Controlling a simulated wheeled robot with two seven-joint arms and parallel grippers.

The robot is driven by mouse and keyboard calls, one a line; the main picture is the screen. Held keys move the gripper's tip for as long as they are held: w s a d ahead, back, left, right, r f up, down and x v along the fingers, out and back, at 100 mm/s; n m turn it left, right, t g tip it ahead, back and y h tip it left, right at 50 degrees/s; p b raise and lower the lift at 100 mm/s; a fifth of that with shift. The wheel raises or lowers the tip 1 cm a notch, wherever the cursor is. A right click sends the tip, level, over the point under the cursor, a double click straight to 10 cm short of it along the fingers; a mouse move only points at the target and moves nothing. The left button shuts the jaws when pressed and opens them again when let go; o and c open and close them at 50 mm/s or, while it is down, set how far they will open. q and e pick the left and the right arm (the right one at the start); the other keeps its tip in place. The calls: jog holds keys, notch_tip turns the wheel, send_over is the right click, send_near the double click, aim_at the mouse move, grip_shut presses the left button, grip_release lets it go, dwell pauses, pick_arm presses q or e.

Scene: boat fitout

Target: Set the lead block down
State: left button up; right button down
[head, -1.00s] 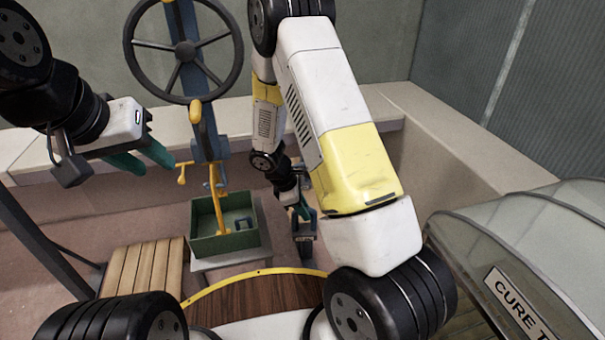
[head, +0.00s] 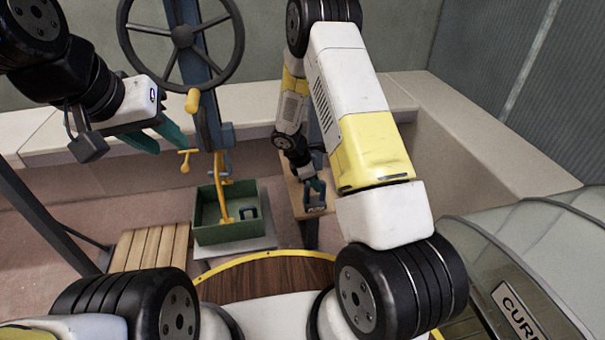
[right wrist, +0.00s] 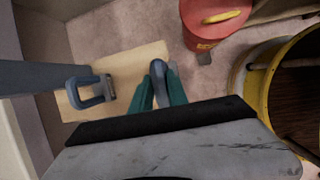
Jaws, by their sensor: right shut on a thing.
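My right gripper (head: 314,186) reaches down beyond the deck in the head view. Its green fingers also show in the right wrist view (right wrist: 160,90), closed on a blue-grey lead block (right wrist: 158,78). In the head view the held block (head: 315,204) hangs just below the fingers, over a pale wooden board (right wrist: 130,75). I cannot tell whether it touches the board. Another blue-grey piece with a U-shaped handle (right wrist: 90,92) is at the board's left side in the wrist view. My left gripper (head: 158,138) is raised at the left, open and empty.
A green box (head: 215,235) holding a small blue-grey handled piece (head: 247,212) stands left of the right gripper. A dark wheel (head: 182,40) on a blue post stands behind. A wooden slatted platform (head: 145,248) is at left. A red container (right wrist: 213,22) is near the board.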

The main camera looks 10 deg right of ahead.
aim_at(316, 202)
jog(key=shift+w+d, duration=0.4)
jog(key=shift+w, duration=0.4)
jog(key=shift+w+d, duration=0.4)
jog(key=shift+w, duration=0.4)
jog(key=shift+w+f, duration=0.1)
jog(key=shift+f, duration=1.75)
jog(key=c, duration=1.3)
grip_release()
